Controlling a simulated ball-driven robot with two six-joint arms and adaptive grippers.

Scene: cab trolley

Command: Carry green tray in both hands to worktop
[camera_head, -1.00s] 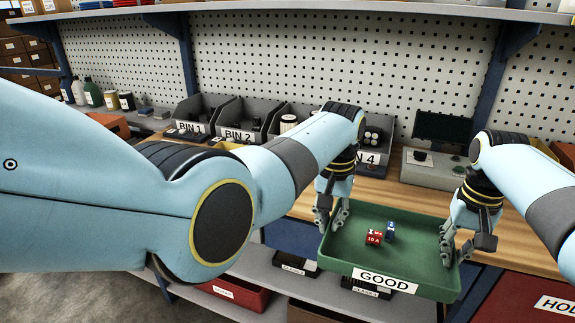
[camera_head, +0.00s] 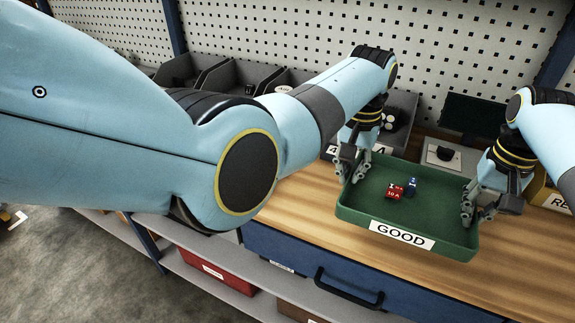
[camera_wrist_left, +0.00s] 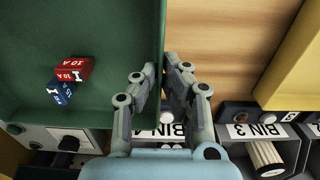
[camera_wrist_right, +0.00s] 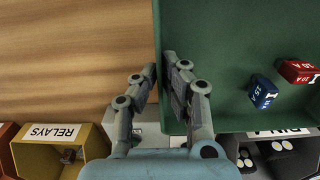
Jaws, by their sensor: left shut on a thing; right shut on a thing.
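The green tray (camera_head: 440,205), labelled GOOD, is over the wooden worktop (camera_head: 300,200) in the head view and looks about level. I cannot tell whether it touches the wood. A red block (camera_head: 393,191) and a blue block (camera_head: 411,184) lie inside it. My left gripper (camera_head: 351,168) is shut on the tray's left wall; the left wrist view shows its fingers (camera_wrist_left: 163,88) astride the rim. My right gripper (camera_head: 474,205) is shut on the right wall, as its fingers (camera_wrist_right: 160,82) show in the right wrist view. The finger pads are partly hidden.
Behind the tray stand grey bins (camera_head: 250,78) and a grey unit (camera_head: 450,157) with a dark screen (camera_head: 472,118). A yellow relays bin (camera_head: 549,196) is at the right. Bare wood lies in front of and left of the tray. A blue drawer (camera_head: 320,270) is below the front edge.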

